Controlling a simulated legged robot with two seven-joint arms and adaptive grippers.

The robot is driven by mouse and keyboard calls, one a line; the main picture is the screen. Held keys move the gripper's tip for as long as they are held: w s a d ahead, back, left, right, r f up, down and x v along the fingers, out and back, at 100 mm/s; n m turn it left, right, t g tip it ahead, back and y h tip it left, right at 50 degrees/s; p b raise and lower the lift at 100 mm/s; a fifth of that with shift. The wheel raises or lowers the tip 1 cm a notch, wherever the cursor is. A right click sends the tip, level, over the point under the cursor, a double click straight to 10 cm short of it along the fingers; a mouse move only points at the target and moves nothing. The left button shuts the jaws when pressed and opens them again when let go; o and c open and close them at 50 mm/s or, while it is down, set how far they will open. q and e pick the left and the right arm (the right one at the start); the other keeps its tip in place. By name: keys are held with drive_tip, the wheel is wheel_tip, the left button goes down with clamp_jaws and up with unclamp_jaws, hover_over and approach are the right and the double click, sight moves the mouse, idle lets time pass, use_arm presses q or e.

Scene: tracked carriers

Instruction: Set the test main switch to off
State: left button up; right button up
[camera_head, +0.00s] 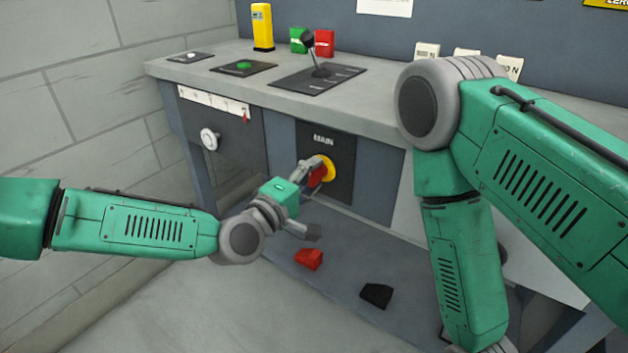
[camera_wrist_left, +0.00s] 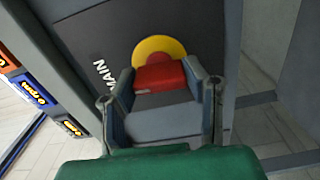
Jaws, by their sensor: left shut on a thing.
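The main switch is a red handle (camera_head: 318,176) on a yellow round plate (camera_head: 329,168), set in a dark panel (camera_head: 340,150) marked MAIN on the bench front. My left gripper (camera_head: 312,172) is at the switch, shut on the red handle. In the left wrist view the red handle (camera_wrist_left: 160,75) sits between the two grey fingers (camera_wrist_left: 162,90), with the yellow plate (camera_wrist_left: 158,47) behind it. The fingers hide the handle's sides and part of its front. My right arm is at the right; its gripper is not clearly visible.
The bench top carries a black lever (camera_head: 315,58), a green button (camera_head: 243,65), a yellow block (camera_head: 262,27) and green and red blocks. A white knob (camera_head: 209,139) is left of the switch. A red piece (camera_head: 309,259) and a black piece (camera_head: 376,295) lie on the lower shelf.

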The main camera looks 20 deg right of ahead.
use_arm(q)
drive_tip(key=shift+w+a+f+n, duration=0.1)
drive_tip(key=shift+a+f+n, duration=0.2)
drive_tip(key=shift+n, duration=0.2)
drive_tip(key=o, duration=1.1)
drive_tip(key=shift+o, duration=0.2)
drive_tip(key=shift+r, duration=0.15)
